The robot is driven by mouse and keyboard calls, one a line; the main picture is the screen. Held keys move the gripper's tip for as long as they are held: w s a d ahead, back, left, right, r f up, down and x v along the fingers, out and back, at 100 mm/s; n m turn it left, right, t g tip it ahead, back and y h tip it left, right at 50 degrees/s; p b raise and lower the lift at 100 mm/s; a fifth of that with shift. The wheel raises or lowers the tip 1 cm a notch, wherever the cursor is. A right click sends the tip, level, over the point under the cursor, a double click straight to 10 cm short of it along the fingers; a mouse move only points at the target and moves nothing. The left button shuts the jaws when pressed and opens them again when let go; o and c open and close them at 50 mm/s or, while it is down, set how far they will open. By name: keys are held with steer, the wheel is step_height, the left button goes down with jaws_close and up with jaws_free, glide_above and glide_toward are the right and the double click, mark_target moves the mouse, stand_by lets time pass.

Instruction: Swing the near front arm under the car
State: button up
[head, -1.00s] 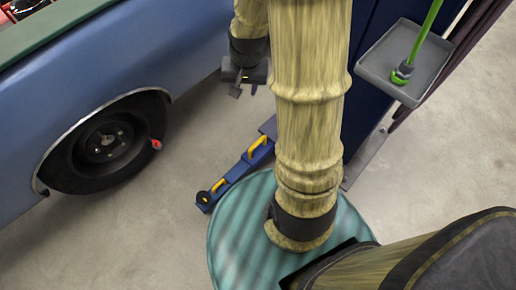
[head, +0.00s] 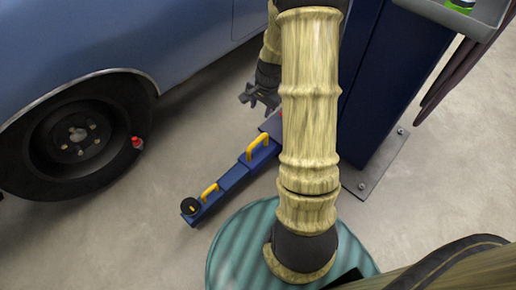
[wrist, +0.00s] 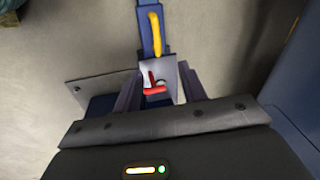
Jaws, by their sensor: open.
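The near front arm (head: 234,178) is a blue lift arm low over the floor. It has yellow handles (head: 258,147) and a round black pad (head: 190,206) at its free end, which points down-left, apart from the car (head: 190,38). My gripper (head: 260,97) is above and just behind the inner end of the arm, partly hidden by my own arm. In the wrist view my gripper (wrist: 158,88) is open, its fingers either side of a light plate with a red lever (wrist: 153,83). Beyond it are the blue arm (wrist: 143,38) and a yellow handle (wrist: 155,32). Contact cannot be told.
A dark blue post (head: 385,85) stands at the right on a bolted floor plate (head: 376,165). A grey tray (head: 470,17) is at the top right. The car's front wheel (head: 72,143) is at the left. Bare floor lies between wheel and arm.

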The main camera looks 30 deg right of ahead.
steer(key=m+b, duration=0.1)
steer(key=b, duration=0.2)
glide_above(257, 140)
steer(key=s+d, duration=0.1)
steer(key=s, duration=0.3)
step_height(257, 140, down, 7)
steer(key=shift+w+d, duration=0.2)
steer(key=w+f+b, duration=0.1)
steer(key=f+b, duration=0.2)
steer(key=f, duration=0.2)
steer(key=w+f+b, duration=0.1)
steer(key=f+b, duration=0.2)
steer(key=f, duration=0.3)
steer(key=w+a+f+b, duration=0.1)
steer(key=f+b, duration=0.3)
steer(key=f, duration=0.2)
steer(key=shift+w+a, duration=0.1)
jaws_close()
